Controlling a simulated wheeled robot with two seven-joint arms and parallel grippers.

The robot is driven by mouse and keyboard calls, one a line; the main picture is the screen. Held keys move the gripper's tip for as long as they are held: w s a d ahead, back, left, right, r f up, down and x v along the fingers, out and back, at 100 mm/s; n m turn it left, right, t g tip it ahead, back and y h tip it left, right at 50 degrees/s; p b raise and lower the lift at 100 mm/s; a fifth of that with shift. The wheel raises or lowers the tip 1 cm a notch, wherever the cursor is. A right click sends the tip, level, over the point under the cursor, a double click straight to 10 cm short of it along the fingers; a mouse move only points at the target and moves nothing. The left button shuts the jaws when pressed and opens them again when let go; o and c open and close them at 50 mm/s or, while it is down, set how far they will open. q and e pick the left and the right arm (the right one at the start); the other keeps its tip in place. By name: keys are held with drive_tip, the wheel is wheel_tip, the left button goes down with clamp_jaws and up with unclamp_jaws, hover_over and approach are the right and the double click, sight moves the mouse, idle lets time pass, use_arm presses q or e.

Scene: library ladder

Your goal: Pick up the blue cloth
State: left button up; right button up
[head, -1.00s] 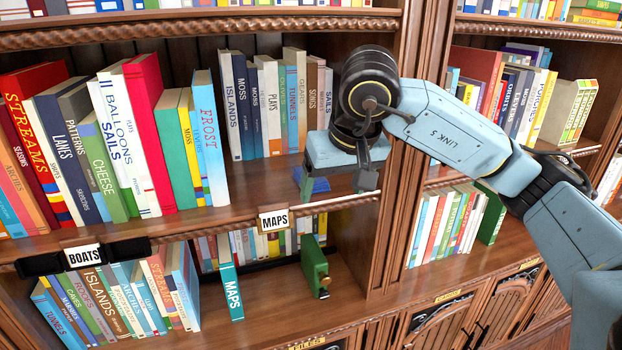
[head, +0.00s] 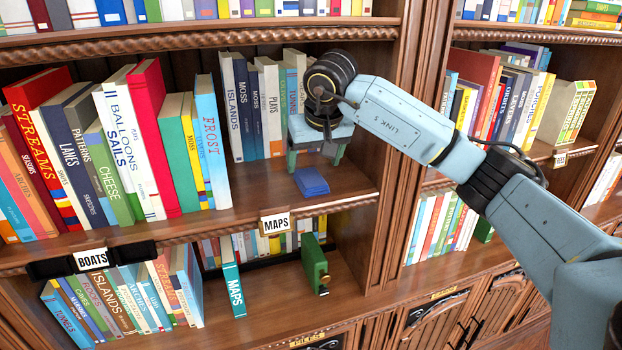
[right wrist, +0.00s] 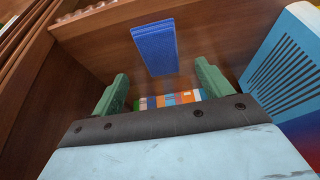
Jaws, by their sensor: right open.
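The blue cloth (head: 311,182) is a small folded rectangle lying flat on the wooden shelf (head: 262,196), near its front edge and above the MAPS label. In the right wrist view the cloth (right wrist: 156,47) lies ahead of the fingers, centred between them. My right gripper (head: 315,165) is above and just behind the cloth in the head view, its green fingers spread and empty. Both fingers also show in the right wrist view (right wrist: 158,88), apart from the cloth. My left gripper is not in view.
Upright books (head: 268,105) stand behind my right gripper, and a FROST book (head: 209,140) stands to the left. A wooden divider (head: 398,150) is to the right. The shelf around the cloth is clear. A green object (head: 314,265) stands on the shelf below.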

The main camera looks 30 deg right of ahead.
sight(311, 177)
drive_tip(key=x, duration=0.4)
drive_tip(key=shift+f+p, duration=0.3)
drive_tip(key=shift+p, duration=0.05)
drive_tip(key=shift+f, duration=0.25)
drive_tip(key=c, duration=1.1)
drive_tip(key=shift+o, duration=0.2)
drive_tip(key=shift+r, duration=0.1)
